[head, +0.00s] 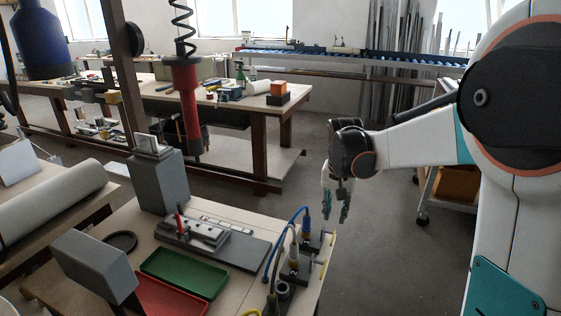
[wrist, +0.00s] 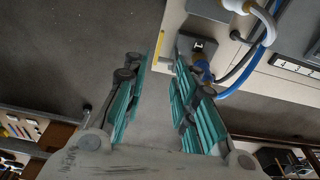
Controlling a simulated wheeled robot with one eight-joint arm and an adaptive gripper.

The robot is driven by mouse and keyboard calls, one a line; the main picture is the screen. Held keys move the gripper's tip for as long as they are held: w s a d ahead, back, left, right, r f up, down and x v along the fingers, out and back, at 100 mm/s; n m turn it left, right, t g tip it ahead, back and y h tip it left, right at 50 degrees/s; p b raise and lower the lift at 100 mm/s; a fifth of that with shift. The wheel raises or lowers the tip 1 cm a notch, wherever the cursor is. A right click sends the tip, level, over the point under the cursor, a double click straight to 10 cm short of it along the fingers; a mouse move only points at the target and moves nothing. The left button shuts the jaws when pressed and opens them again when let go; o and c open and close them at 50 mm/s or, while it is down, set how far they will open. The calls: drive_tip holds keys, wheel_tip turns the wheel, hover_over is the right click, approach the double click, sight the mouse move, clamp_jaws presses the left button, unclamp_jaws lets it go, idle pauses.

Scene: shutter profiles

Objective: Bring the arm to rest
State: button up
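My arm (head: 420,143) reaches in from the right, and my gripper (head: 336,203) points downward just past the right edge of the workbench (head: 232,290). In the wrist view my gripper (wrist: 156,88) has its two teal-padded fingers spread apart, with bare grey floor between them. It holds nothing. The bench edge with a black fixture (wrist: 198,45) and a blue cable (wrist: 243,80) lies close beside the right finger in that view. I cannot tell whether the finger touches anything there.
On the bench are a green tray (head: 184,272), a red tray (head: 168,298), a grey box (head: 160,183) and blue-cabled connectors (head: 306,226). A red tool (head: 188,108) hangs from a coiled cord. Open floor (head: 390,255) lies right of the bench. A wheeled cart (head: 447,190) stands behind my arm.

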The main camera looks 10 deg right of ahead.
drive_tip(key=s+a+r+n+t, duration=0.1)
drive_tip(key=s+a+r+n, duration=0.1)
drive_tip(key=s+a+r, duration=0.3)
drive_tip(key=s+a+r+n+t, duration=0.1)
drive_tip(key=s+r+t, duration=0.1)
drive_tip(key=s, duration=0.5)
drive_tip(key=s+a+f+n+t, duration=0.1)
drive_tip(key=s+a+n+t, duration=0.2)
drive_tip(key=s, duration=0.8)
drive_tip(key=shift+s+a+n+y, duration=0.35)
drive_tip(key=shift+a+n+y, duration=0.05)
drive_tip(key=shift+a, duration=0.15)
